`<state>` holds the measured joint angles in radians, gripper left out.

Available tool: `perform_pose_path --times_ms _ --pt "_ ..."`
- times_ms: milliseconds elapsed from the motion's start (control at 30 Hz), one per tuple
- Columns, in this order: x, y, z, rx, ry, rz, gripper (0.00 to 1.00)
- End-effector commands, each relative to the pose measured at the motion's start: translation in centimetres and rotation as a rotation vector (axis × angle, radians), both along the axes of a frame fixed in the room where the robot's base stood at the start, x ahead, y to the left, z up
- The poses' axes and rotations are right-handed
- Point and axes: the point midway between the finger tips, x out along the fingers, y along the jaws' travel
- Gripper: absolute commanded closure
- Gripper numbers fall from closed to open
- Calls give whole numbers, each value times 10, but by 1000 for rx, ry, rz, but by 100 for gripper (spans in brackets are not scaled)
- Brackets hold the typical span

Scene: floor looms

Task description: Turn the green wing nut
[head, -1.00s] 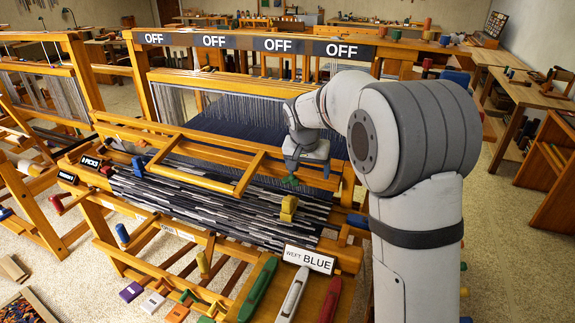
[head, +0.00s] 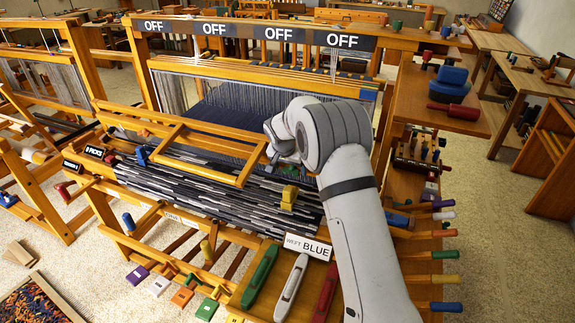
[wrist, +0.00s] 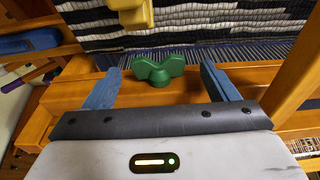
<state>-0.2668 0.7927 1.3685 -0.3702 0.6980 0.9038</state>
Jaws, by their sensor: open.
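The green wing nut (wrist: 158,70) shows in the wrist view, its two wings spread left and right on a wooden beam (wrist: 180,91) of the loom. My gripper (wrist: 162,74) is open, with one blue finger to the left of the nut and one to the right. There is a visible gap on each side, and neither finger appears to touch it.
A yellow block (head: 289,197) sits on the striped cloth (head: 235,205), close beyond the nut; it also shows in the wrist view (wrist: 132,14). A blue piece (wrist: 30,41) lies to the left. Several shuttles, including a green one (head: 260,274), lie in front beside the "WEFT BLUE" sign (head: 307,246).

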Motion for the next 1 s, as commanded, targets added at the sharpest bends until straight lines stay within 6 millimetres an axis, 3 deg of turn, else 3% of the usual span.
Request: perform_pose_path --times_ms 300,833,867,1000 --pt "2 -1 -3 1 -1 -1 20" --pt "2 -1 -3 1 -2 -1 63" --pt "2 14 -4 1 -3 2 65" --pt "2 4 -3 -3 -1 -1 65"
